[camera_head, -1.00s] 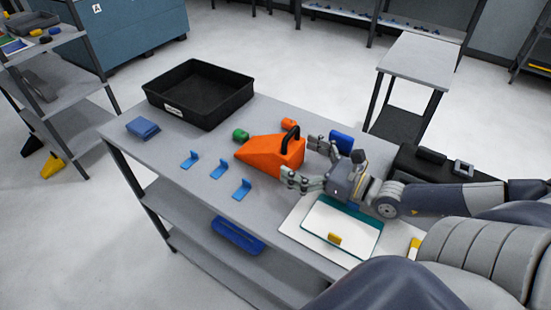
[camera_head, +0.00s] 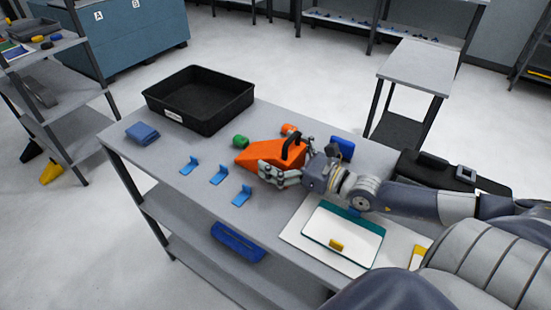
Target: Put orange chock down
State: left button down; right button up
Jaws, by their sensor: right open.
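The orange chock (camera_head: 262,152), a wedge with a black handle, sits on the grey table. Its low end points left and its handle end faces my right gripper. My right gripper (camera_head: 288,164) is open at the chock's right end. One finger lies along the chock's near side; the other finger is mostly hidden behind the handle end. I cannot tell whether the fingers touch the chock. My left gripper is not in view.
A black bin (camera_head: 200,98) stands at the table's back left. A blue cloth (camera_head: 142,132), several blue brackets (camera_head: 219,174) and a green roll (camera_head: 240,142) lie around the chock. A white board (camera_head: 342,235) lies near my arm.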

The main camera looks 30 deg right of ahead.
jog(key=shift+w+a, duration=0.15)
jog(key=shift+w, duration=0.15)
jog(key=c, duration=1.4)
jog(key=shift+r, duration=0.15)
jog(key=shift+r, duration=0.15)
